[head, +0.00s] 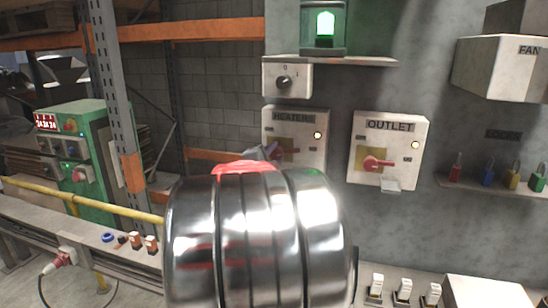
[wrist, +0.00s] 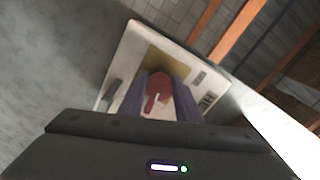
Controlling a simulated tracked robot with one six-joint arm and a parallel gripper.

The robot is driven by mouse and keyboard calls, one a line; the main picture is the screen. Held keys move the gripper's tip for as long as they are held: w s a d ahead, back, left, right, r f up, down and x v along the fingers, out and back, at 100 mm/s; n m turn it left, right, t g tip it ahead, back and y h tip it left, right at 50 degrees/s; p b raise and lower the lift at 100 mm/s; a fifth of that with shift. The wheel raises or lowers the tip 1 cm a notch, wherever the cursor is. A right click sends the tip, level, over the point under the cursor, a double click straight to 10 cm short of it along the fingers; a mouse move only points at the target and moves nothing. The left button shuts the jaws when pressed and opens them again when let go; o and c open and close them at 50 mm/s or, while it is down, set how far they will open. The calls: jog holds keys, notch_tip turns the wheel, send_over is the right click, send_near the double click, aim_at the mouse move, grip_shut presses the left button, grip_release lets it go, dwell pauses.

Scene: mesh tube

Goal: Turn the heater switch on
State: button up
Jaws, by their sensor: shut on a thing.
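The heater switch is a pale box labelled HEATERS (head: 312,160) on the grey wall, with a lit lamp (head: 318,136) at its upper right. In the wrist view its red handle (wrist: 155,100) stands on a yellow plate (wrist: 168,62). My gripper (wrist: 160,88) is shut on the red handle, with one dark finger on each side of it. In the head view my gripper (head: 268,153) reaches the box's lower left, and my shiny arm hides part of the box. Which setting the handle is at is hard to tell.
An OUTLET box (head: 418,165) with its own red handle (head: 378,163) is close on the right. A rotary switch (head: 284,82) sits above, under a shelf (head: 345,60) with a green lamp (head: 325,24). Several coloured padlocks (head: 512,181) stand on a right-hand shelf.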

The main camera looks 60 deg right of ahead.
jog(key=shift+s+m, duration=0.2)
jog(key=shift+m, duration=0.8)
jog(key=o, duration=0.7)
jog(key=shift+d, duration=0.1)
jog(key=o, duration=0.4)
jog(key=shift+w, duration=0.1)
jog(key=shift+c, duration=0.2)
jog(key=shift+a, duration=0.2)
jog(key=s+a, duration=0.2)
jog(key=a, duration=1.1)
jog(key=shift+a, duration=0.2)
